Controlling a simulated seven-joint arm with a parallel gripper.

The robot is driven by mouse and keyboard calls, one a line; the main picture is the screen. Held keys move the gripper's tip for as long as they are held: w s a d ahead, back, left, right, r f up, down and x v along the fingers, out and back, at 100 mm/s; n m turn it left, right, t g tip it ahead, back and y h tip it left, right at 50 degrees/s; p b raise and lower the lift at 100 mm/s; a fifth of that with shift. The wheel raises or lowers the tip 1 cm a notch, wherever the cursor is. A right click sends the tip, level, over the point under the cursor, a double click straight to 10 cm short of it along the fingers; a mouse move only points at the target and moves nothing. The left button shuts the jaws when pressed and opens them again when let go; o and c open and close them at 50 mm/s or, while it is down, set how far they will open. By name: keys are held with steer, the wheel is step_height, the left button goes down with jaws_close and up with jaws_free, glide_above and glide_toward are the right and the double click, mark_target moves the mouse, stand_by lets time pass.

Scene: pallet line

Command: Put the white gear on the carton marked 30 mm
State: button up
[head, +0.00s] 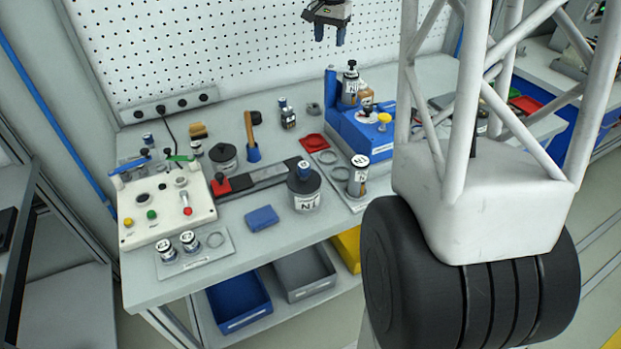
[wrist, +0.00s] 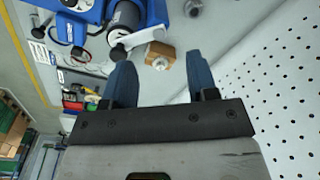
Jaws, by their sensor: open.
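My gripper (head: 326,40) hangs open and empty above the back of the bench, near the pegboard, fingers pointing down. In the wrist view its two blue fingers (wrist: 152,82) are apart with nothing between them. Beyond the fingertips is a small brown block (wrist: 167,48), possibly a carton. A small round white piece with a dark centre (wrist: 160,63), possibly the gear, shows against it. I cannot tell whether it lies on the block or beside it. No 30 mm marking is readable in either view.
A blue fixture (head: 358,133) with an upright dark cylinder (head: 350,88) stands below the gripper. The pegboard (head: 230,40) rises behind the bench. A control box (head: 165,210), a dark pot (head: 304,188) and a blue block (head: 261,218) stand further left and forward.

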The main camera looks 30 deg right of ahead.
steer(key=s+a+r+n+t, duration=0.15)
steer(key=s+a+n, duration=0.35)
steer(key=s+a, duration=1.5)
steer(key=s+a+f+n, duration=0.1)
steer(key=s+a+f, duration=0.1)
steer(key=s, duration=0.5)
steer(key=s+a+f+n, duration=0.2)
steer(key=s, duration=0.6)
steer(key=s+a+f+n, duration=0.2)
steer(key=s+a+f, duration=0.1)
steer(key=s, duration=0.5)
